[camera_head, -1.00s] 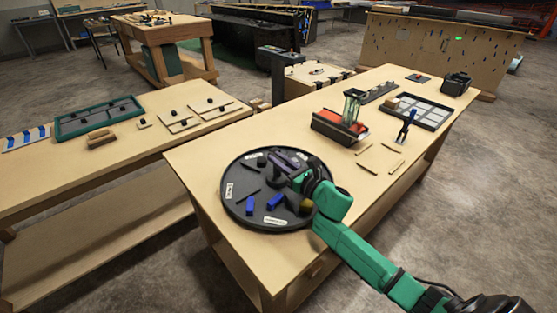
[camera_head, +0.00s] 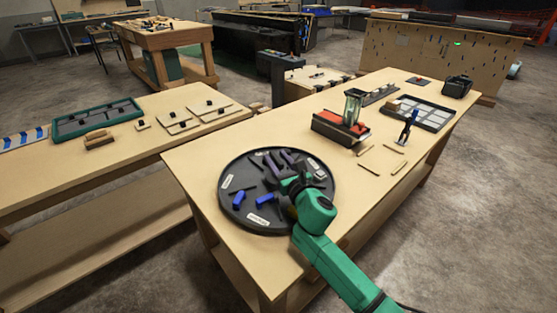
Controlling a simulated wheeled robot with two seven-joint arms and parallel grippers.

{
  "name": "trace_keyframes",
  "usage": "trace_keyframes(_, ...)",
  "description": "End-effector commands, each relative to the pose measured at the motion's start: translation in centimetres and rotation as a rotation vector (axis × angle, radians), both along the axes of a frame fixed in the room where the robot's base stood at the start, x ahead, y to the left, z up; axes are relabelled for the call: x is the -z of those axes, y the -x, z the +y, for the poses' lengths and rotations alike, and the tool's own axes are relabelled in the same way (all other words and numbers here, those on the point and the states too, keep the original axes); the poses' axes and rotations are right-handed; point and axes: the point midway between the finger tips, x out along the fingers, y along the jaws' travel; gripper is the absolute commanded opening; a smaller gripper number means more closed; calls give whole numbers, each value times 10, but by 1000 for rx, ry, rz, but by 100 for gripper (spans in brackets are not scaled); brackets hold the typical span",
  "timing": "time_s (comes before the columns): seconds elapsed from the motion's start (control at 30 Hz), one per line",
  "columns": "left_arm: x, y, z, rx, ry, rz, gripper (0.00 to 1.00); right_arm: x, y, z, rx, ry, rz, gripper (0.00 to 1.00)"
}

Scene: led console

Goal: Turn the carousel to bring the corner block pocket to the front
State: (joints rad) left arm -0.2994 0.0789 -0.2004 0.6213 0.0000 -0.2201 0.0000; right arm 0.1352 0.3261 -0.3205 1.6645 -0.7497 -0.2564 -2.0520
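The round dark carousel (camera_head: 232,214) lies on the near end of the long wooden table. Its top has white labels at the rim; one label (camera_head: 258,219) is at the front, its print too small to read. Two blue pieces (camera_head: 265,200) (camera_head: 238,199) sit on the front left part. Dark purple-grey bars (camera_head: 271,164) stand near its middle. I cannot tell which pocket is the corner block one. My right gripper (camera_head: 284,172) is low over the middle right of the carousel, and my green arm hides its right front part. Its fingers blend with the dark parts. My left gripper is out of view.
Behind the carousel stand a red and black holder (camera_head: 340,131) with a clear glass-like piece, thin wooden strips (camera_head: 368,168) and a compartment tray (camera_head: 437,118). A second table with a green-rimmed tray (camera_head: 60,130) is at left. The table's left corner is bare.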

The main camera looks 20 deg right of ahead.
Motion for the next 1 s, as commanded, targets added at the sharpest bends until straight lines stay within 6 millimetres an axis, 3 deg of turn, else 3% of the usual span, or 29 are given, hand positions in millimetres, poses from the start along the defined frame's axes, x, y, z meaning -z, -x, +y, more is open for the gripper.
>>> trace_keyframes(0.27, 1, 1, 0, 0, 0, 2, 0, 1, 8, -1, -1, 1, 0, 49)
trace_keyframes(0.37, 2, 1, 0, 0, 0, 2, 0, 1, 23, -3, -2, 2, 0, 49)
trace_keyframes(0.8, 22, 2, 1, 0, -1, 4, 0, 4, 127, -14, -1, -1, 3, 49)
trace_keyframes(1.0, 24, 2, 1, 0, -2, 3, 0, 1, 145, -15, -1, -1, 0, 49)
